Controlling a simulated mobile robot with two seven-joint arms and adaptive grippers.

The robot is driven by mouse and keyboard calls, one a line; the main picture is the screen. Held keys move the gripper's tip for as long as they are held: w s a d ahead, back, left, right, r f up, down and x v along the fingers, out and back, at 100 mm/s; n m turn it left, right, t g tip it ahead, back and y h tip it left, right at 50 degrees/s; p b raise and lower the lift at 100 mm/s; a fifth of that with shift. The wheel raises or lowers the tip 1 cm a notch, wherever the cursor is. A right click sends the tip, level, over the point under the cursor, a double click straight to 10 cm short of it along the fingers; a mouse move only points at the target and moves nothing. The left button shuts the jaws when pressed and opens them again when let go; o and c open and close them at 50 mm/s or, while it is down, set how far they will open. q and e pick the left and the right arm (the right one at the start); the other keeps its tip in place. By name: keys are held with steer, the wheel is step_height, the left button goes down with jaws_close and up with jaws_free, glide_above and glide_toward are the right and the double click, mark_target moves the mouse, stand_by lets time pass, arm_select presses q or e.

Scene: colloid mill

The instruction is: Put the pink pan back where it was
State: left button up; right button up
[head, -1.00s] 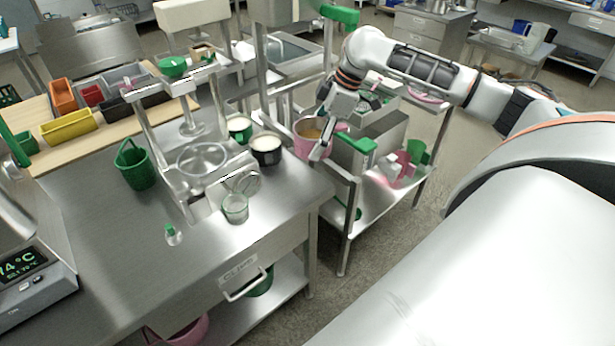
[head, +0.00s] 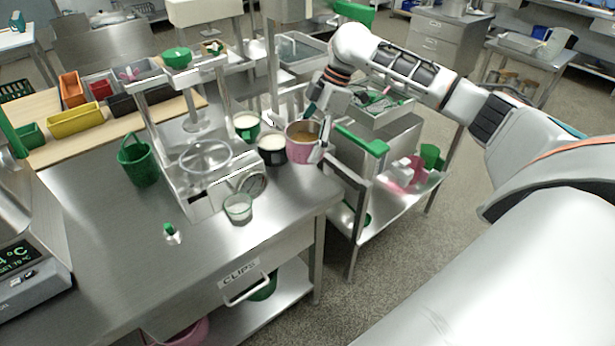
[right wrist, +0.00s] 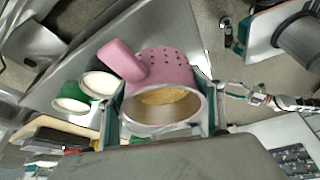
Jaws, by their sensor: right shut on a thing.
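The pink pan (head: 298,152), with brown contents, is at the right end of the steel table (head: 120,262), close beside the black pan (head: 272,157). I cannot tell if it touches the tabletop. My right gripper (head: 318,138) is shut on the pink pan. In the right wrist view the pink pan (right wrist: 170,67) sits between the two fingers (right wrist: 160,112), its open mouth toward the camera and its handle to the upper left. The black pan and the green pan (head: 245,133), both with white contents, stand to its left. My left gripper is not in view.
A glass beaker (head: 238,208) and a steel stand with a clear bowl (head: 205,158) are left of the pans. A steel cart (head: 390,205) with a green-edged rail and pink and green items adjoins the table on the right. The table's front left is mostly clear.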

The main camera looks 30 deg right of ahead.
steer(key=b, duration=0.1)
glide_above(303, 183)
steer(key=d, duration=0.1)
steer(key=f, duration=0.5)
steer(key=shift+s+d+f, duration=0.15)
steer(key=shift+s+f, duration=0.05)
steer(key=shift+f, duration=0.1)
steer(key=shift+f+b, duration=0.5)
steer(key=shift+f, duration=2.15)
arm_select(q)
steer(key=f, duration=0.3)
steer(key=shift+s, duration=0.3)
arm_select(e)
steer(key=shift+r, duration=0.1)
steer(key=o, duration=1.3)
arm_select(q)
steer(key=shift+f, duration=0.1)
